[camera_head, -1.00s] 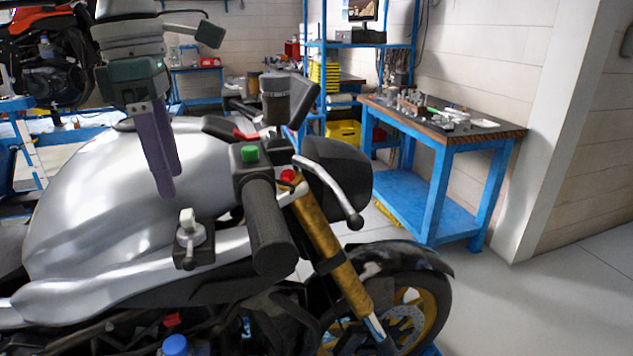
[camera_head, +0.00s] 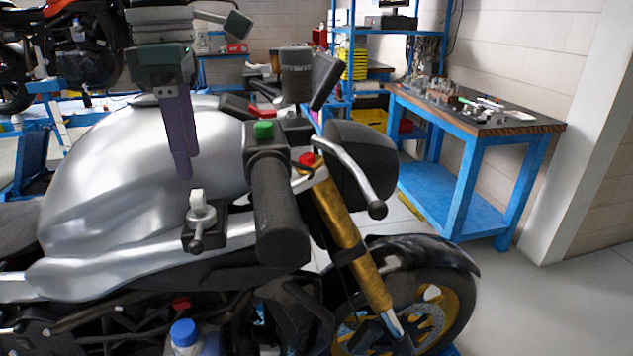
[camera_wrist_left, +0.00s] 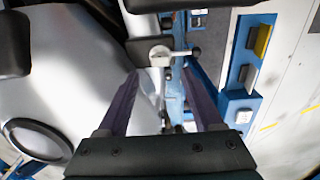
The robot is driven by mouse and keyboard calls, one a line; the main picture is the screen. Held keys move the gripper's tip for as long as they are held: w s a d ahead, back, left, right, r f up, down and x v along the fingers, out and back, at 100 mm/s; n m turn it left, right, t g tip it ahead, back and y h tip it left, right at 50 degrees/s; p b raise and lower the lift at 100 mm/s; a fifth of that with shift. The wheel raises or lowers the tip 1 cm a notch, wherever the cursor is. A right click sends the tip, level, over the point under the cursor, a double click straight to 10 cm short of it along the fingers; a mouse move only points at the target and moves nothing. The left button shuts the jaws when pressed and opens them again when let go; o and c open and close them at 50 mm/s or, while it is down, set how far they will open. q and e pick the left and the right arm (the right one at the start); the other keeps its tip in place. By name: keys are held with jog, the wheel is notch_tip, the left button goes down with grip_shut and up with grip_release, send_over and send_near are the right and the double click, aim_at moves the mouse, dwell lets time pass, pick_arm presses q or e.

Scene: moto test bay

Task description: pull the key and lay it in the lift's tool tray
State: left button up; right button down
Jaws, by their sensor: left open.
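The pale grey key (camera_head: 198,202) stands in a small black lock block (camera_head: 205,235) on the near side of the silver motorcycle. My left gripper (camera_head: 184,174) hangs over the silver tank with its purple fingers pointing down, just above and left of the key in the head view. In the left wrist view the key (camera_wrist_left: 160,54) shows just beyond the open fingertips of my left gripper (camera_wrist_left: 159,73), roughly between them. The fingers are apart and hold nothing. I cannot clearly make out the lift's tool tray. My right gripper is in neither view.
The black handlebar grip (camera_head: 280,215) with its lever (camera_head: 350,175) is close right of the key. A blue workbench (camera_head: 470,185) with small parts stands at the right rear. In the wrist view, a yellow block (camera_wrist_left: 262,40) lies by blue framing at right.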

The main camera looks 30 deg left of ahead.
aim_at(197, 193)
pick_arm(q)
notch_tip(197, 193, down, 7)
jog(key=b, duration=0.4)
jog(key=shift+r, duration=0.2)
dwell(0.9)
grip_shut()
dwell(0.5)
jog(key=shift+r+p, duration=0.2)
jog(key=shift+p, duration=0.15)
dwell(0.8)
jog(key=shift+r+p, duration=2.5)
jog(key=shift+r, duration=0.35)
